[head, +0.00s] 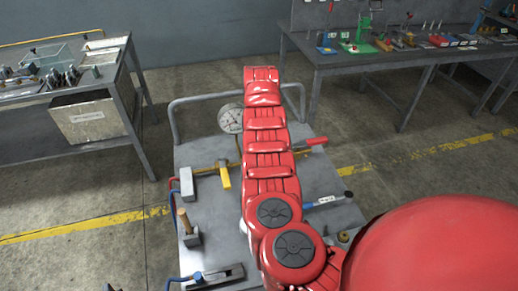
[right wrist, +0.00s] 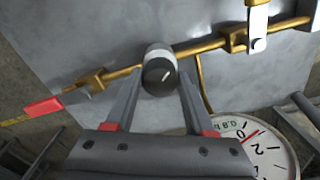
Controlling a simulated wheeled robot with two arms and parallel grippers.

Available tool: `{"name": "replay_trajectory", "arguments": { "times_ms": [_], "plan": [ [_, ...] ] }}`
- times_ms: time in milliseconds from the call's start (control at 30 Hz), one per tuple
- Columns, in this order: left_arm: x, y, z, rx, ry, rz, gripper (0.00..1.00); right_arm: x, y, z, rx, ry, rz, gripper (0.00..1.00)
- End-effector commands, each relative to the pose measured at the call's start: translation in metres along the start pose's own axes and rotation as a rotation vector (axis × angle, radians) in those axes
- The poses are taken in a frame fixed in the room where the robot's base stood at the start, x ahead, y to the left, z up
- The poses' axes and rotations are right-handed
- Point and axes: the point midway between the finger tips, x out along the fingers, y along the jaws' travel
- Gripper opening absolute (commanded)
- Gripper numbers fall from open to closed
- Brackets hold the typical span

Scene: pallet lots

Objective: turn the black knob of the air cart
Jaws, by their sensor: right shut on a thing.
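The black knob (right wrist: 160,74) with a white pointer mark and a pale collar sits on a brass pipe in the right wrist view. My right gripper (right wrist: 158,82) has one finger on each side of the knob and is shut on it. The air cart (head: 205,150) is a grey metal cart below my red right arm in the head view. The arm hides the knob and the right gripper there. A round pressure gauge (head: 230,118) stands on the cart; it also shows at the lower right of the right wrist view (right wrist: 262,150). My left gripper is not in view.
The cart carries a yellow handle (head: 223,176), a red handle (head: 310,143), a wooden-handled tool (head: 184,220) and a blue-tipped tool (head: 327,201). A workbench (head: 390,62) stands at the back right, another (head: 125,58) at the left. Floor shows between them.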

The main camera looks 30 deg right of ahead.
Motion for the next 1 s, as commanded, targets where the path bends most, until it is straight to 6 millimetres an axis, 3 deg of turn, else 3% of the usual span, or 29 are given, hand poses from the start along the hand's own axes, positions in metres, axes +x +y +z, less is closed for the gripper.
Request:
{"name": "replay_trajectory", "arguments": {
  "times_ms": [400, 900, 933, 1000],
  "plan": [
    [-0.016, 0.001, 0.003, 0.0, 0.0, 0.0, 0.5, 0.001, 0.0, 0.0, 0.168, 0.0, 0.001, 0.0],
    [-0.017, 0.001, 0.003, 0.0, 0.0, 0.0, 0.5, 0.0, 0.0, 0.0, 0.187, -0.001, 0.001, 0.0],
    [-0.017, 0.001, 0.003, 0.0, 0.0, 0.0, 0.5, 0.0, 0.0, 0.0, 0.187, -0.001, 0.001, 0.56],
    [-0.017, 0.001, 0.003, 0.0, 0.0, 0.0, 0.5, 0.0, 0.0, 0.0, 0.187, -0.001, 0.001, 0.69]
  ]
}}
